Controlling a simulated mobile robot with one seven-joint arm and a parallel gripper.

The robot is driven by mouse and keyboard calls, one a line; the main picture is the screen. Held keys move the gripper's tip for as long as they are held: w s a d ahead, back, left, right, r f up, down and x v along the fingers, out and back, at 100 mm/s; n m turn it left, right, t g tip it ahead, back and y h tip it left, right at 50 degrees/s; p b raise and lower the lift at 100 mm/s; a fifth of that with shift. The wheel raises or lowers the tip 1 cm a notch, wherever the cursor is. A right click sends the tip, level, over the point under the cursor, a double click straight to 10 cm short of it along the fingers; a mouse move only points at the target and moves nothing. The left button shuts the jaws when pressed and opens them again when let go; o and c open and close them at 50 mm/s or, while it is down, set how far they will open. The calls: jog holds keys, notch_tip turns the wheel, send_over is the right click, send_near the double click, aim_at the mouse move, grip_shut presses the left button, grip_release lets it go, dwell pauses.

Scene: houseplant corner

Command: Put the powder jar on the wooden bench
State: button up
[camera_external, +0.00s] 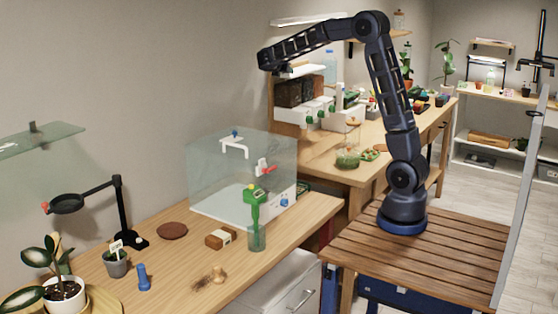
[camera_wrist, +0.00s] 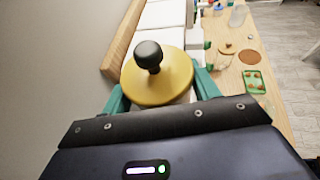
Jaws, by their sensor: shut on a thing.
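In the wrist view, my gripper (camera_wrist: 161,93) has its green fingers closed on either side of a thing with a round yellow lid (camera_wrist: 172,84) and a black knob. I take it for the powder jar; its body is mostly hidden below the lid. In the external view my gripper (camera_external: 277,67) is raised high at the upper middle, near the wall, and the held jar cannot be made out clearly. A light wooden bench (camera_external: 318,158) runs behind my base and also shows in the wrist view (camera_wrist: 275,50). A second wooden bench (camera_external: 190,262) stands at front left.
On the rear bench are a glass jar (camera_external: 347,160), a green tray (camera_external: 370,154), a brown disc (camera_wrist: 249,57) and white drawers (camera_external: 343,119). The front bench holds a clear box (camera_external: 235,165), a green-handled tool (camera_external: 256,200) and a potted plant (camera_external: 65,293). Bare wood shows between items.

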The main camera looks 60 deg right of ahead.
jog(key=shift+s+d+r+m+g, duration=0.7)
jog(key=shift+s+d+r, duration=0.85)
jog(key=shift+r, duration=2.7)
jog(key=shift+s+d+r+m+g, duration=0.65)
jog(key=shift+s+d+r, duration=0.9)
jog(key=shift+r, duration=2.7)
jog(key=shift+s+d+r+m+g, duration=0.65)
jog(key=shift+s+d+r, duration=0.9)
jog(key=shift+r, duration=2.7)
jog(key=shift+f+x, duration=0.3)
jog(key=shift+x, duration=2.45)
jog(key=n+t, duration=0.4)
send_over(378, 145)
notch_tip(378, 145, down, 56)
jog(key=shift+s+f, duration=0.15)
jog(key=shift+f, duration=3.25)
